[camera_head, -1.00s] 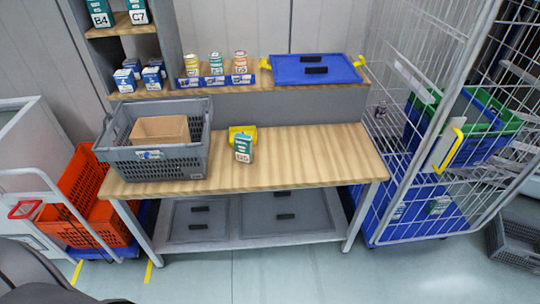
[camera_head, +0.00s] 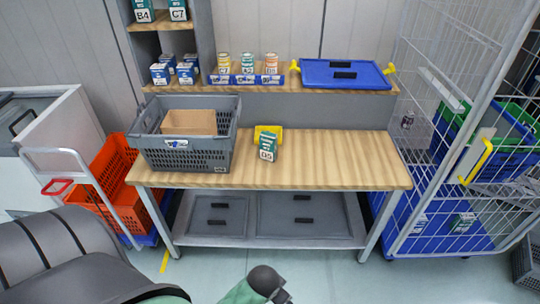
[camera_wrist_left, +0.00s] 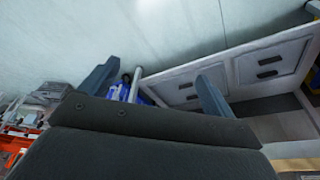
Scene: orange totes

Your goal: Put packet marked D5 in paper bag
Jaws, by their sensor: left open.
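A teal and white packet (camera_head: 267,147) stands upright near the middle of the wooden table; its label looks like D5, though it is small. A brown, open-topped paper bag (camera_head: 190,122) sits inside a grey crate (camera_head: 185,157) to the packet's left. My left gripper (camera_wrist_left: 155,88) shows in the left wrist view with its fingers wide apart and nothing between them. It is away from the packet, with floor and the shelf under the table beyond. My right gripper is not in view.
A yellow object (camera_head: 276,129) is right behind the packet. The wooden table (camera_head: 340,160) is clear to the right. A wire cage cart (camera_head: 420,130) flanks the right; orange crates (camera_head: 118,185) flank the left.

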